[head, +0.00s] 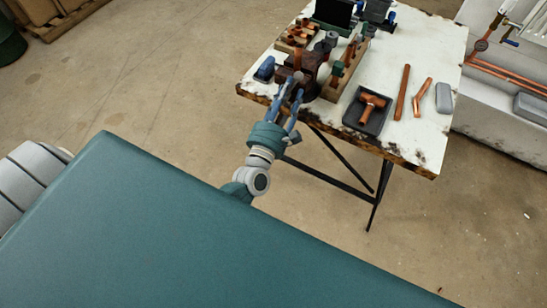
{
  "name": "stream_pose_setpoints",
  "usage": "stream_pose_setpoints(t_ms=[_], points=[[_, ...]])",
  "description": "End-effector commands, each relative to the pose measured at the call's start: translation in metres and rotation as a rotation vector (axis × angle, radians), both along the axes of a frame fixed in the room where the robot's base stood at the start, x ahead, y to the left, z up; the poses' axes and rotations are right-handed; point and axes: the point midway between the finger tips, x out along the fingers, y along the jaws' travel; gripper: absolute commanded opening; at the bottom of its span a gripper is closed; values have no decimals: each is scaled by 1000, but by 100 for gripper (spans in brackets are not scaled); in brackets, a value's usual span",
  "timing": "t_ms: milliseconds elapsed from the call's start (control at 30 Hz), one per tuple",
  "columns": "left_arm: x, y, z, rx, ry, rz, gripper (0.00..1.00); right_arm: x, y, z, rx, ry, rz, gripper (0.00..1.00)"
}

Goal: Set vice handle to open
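The vice (312,65) is a dark brown metal block at the front left of the worktable. Its handle (298,76) seems to be the small rounded end at the vice's front, partly hidden by my fingers. My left gripper (288,91) reaches up to the table's front edge, with its two blue fingers apart around or just in front of the handle. I cannot tell whether they touch it. My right gripper is not in view.
The worktable (436,62) has a worn white top. A black tray (351,118) with a copper tee, copper pipes (402,92) and a grey box (444,98) lie right of the vice. A blue item (264,69) sits left of it. Several fittings stand behind.

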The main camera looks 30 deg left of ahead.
Motion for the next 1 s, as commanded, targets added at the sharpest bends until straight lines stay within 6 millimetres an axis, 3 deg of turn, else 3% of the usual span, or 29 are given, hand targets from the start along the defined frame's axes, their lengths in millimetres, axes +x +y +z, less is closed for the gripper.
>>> stream_pose_setpoints(t_ms=[400, 933, 1000], points=[[-1, -19, -17, 585, -15, 0, 36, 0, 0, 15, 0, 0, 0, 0], [-109, -17, -43, 569, -15, -2, 36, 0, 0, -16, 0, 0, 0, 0], [-107, -19, -53, 619, 17, -9, 36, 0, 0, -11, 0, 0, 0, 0]])
